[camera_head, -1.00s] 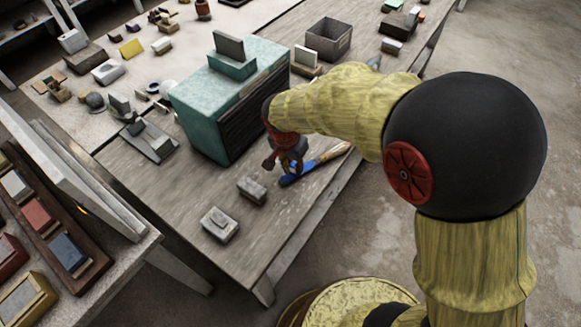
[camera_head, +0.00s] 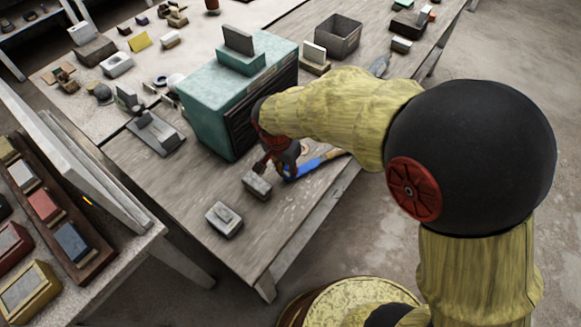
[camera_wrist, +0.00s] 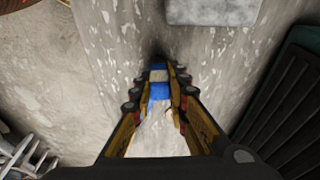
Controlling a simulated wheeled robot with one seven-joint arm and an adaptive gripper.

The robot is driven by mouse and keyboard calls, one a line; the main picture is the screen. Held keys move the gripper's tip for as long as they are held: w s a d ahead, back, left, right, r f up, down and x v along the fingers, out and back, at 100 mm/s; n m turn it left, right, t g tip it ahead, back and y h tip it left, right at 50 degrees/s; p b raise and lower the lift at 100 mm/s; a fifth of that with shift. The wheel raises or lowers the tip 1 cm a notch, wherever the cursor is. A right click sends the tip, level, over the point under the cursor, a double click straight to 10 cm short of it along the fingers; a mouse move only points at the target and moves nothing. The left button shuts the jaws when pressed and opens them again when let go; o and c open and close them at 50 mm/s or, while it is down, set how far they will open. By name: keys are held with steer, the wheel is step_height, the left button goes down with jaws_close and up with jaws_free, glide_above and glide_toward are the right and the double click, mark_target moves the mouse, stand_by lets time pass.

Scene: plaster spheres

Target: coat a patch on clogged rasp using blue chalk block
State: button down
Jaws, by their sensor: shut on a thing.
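My gripper (camera_head: 284,165) is low over the near part of the grey worktable, in front of a teal cabinet. A blue tool with a pale wooden handle, which looks like the rasp (camera_head: 318,161), lies on the table beside and partly behind my gripper. In the wrist view my gripper (camera_wrist: 160,80) is shut on a small blue block with a pale band, which I take as the blue chalk block (camera_wrist: 159,92). The fingers hide most of it in the head view. Whether it touches the rasp I cannot tell.
A grey block (camera_head: 257,185) lies close to my gripper, also in the wrist view (camera_wrist: 213,10). Another grey block (camera_head: 224,219) sits nearer the corner. The teal cabinet (camera_head: 205,105) stands close behind. A rack with coloured blocks (camera_head: 45,205) is on the left.

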steer(key=shift+d, duration=0.1)
steer(key=shift+w+d, duration=0.5)
steer(key=shift+d, duration=0.35)
steer(key=shift+w+d, duration=0.5)
steer(key=shift+d, duration=0.35)
steer(key=shift+a+r, duration=0.1)
steer(key=shift+s+a+r+p, duration=0.5)
steer(key=shift+a+r+p, duration=0.1)
steer(key=shift+a, duration=0.25)
steer(key=shift+r, duration=0.1)
steer(key=shift+r+p, duration=0.75)
steer(key=shift+r, duration=0.4)
